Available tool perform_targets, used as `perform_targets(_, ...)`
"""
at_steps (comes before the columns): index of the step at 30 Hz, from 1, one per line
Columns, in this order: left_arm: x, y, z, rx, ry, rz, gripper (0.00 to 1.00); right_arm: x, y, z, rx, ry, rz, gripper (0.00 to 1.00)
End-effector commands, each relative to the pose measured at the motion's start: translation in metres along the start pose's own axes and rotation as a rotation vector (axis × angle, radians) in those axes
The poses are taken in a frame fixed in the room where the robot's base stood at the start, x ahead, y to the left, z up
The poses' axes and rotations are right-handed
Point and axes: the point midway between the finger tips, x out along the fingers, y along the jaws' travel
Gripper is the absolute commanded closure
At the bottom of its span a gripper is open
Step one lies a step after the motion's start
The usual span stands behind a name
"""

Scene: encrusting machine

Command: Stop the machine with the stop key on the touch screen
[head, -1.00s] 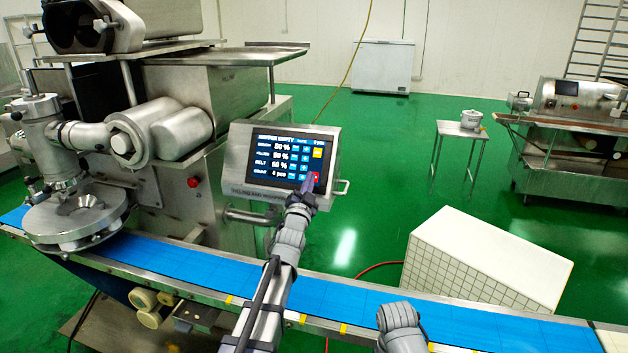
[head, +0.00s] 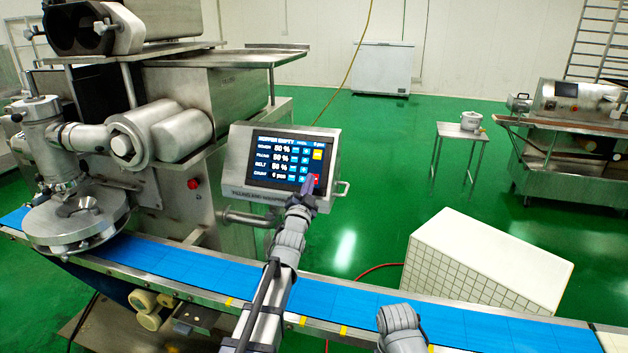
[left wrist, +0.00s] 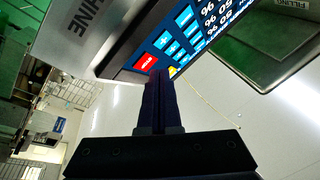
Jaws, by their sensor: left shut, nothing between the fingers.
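The touch screen (head: 285,158) is lit on a grey metal panel beside the machine. It shows rows of percentages, a count line, blue keys and a yellow key (head: 318,154). The red stop key (head: 316,178) is at the screen's lower right corner; it also shows in the left wrist view (left wrist: 145,61). My left gripper (head: 309,184) is shut and empty, its fingertips at the lower right of the screen by the red key. In the left wrist view the fingertips (left wrist: 159,74) are just below the key's edge; I cannot tell whether they touch. My right gripper is out of view.
A blue conveyor belt (head: 335,297) runs across in front of the panel, beneath my left arm. A handle (head: 342,188) sticks out at the panel's right side. A white tiled block (head: 490,258) stands behind the belt at right. The green floor beyond is mostly clear.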

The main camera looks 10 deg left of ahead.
Motion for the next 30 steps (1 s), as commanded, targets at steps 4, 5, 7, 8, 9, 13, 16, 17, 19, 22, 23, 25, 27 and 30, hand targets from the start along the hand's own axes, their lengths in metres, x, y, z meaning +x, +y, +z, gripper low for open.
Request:
perform_targets(4, 0.0000, 0.0000, 0.0000, 0.000, 0.000, 0.000, 1.00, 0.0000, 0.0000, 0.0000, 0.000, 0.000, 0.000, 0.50)
perform_targets(5, 0.0000, 0.0000, 0.0000, 0.000, 0.000, 0.000, 1.00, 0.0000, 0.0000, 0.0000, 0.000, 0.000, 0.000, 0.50)
perform_targets(7, 0.0000, 0.0000, 0.0000, 0.000, 0.000, 0.000, 1.00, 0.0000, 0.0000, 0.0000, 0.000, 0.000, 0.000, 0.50)
perform_targets(8, 0.0000, 0.0000, 0.0000, 0.000, 0.000, 0.000, 1.00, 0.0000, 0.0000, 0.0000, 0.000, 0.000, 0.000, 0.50)
perform_targets(9, 0.0000, 0.0000, 0.0000, 0.000, 0.000, 0.000, 1.00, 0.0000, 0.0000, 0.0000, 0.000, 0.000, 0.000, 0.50)
perform_targets(13, 0.0000, 0.0000, 0.0000, 0.000, 0.000, 0.000, 1.00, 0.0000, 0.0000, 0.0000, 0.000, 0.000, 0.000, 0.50)
perform_targets(16, -0.0001, 0.0000, 0.0000, 0.000, 0.000, 0.000, 1.00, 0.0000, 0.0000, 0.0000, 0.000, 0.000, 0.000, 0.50)
perform_targets(17, -0.0001, 0.0000, 0.0000, 0.000, 0.000, 0.000, 1.00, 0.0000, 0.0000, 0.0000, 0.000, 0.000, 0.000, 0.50)
perform_targets(19, 0.0000, 0.0000, 0.0000, 0.000, 0.000, 0.000, 1.00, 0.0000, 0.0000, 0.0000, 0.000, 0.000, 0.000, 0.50)
perform_targets(22, 0.0000, 0.0001, 0.0000, 0.000, 0.000, 0.000, 1.00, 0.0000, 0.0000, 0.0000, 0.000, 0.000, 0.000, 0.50)
perform_targets(23, 0.0001, 0.0002, 0.0001, 0.000, 0.000, 0.000, 1.00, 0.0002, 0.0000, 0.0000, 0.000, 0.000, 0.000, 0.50)
perform_targets(25, 0.0009, 0.0008, 0.0008, 0.000, 0.000, 0.000, 1.00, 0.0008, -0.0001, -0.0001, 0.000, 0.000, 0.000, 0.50)
perform_targets(27, 0.0023, 0.0019, 0.0019, 0.000, 0.000, 0.000, 1.00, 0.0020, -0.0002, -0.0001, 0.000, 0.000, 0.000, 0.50)
perform_targets(30, 0.0049, 0.0038, 0.0038, 0.000, 0.000, 0.000, 1.00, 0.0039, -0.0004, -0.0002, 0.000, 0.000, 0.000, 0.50)
